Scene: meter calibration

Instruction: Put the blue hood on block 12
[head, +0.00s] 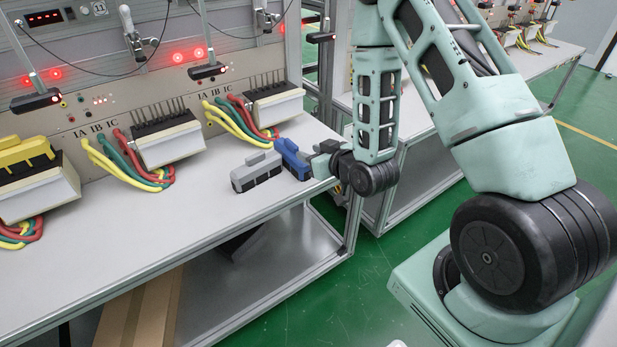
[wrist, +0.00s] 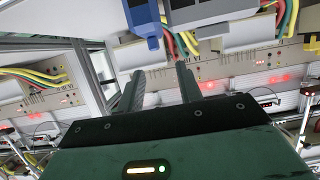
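The blue hood (head: 291,158) lies on the bench top near its right front corner, beside the grey hood. My gripper (head: 316,159) is low over the bench corner, just right of the blue hood. In the wrist view my gripper (wrist: 159,70) has its fingers apart with nothing between them. The blue hood (wrist: 141,22) is beyond the fingertips, with a small gap. Two bare terminal blocks stand against the panel, a middle one (head: 170,145) and a right one (head: 276,108). I can read a label "11" on the panel, but no label 12, so I cannot tell which is block 12.
The grey hood (head: 256,172) lies close left of the blue one. A yellow hood (head: 25,152) sits on the left block (head: 40,193). Red, green and yellow cables (head: 130,160) hang beside the blocks. Clamps hang over the bench (head: 208,72).

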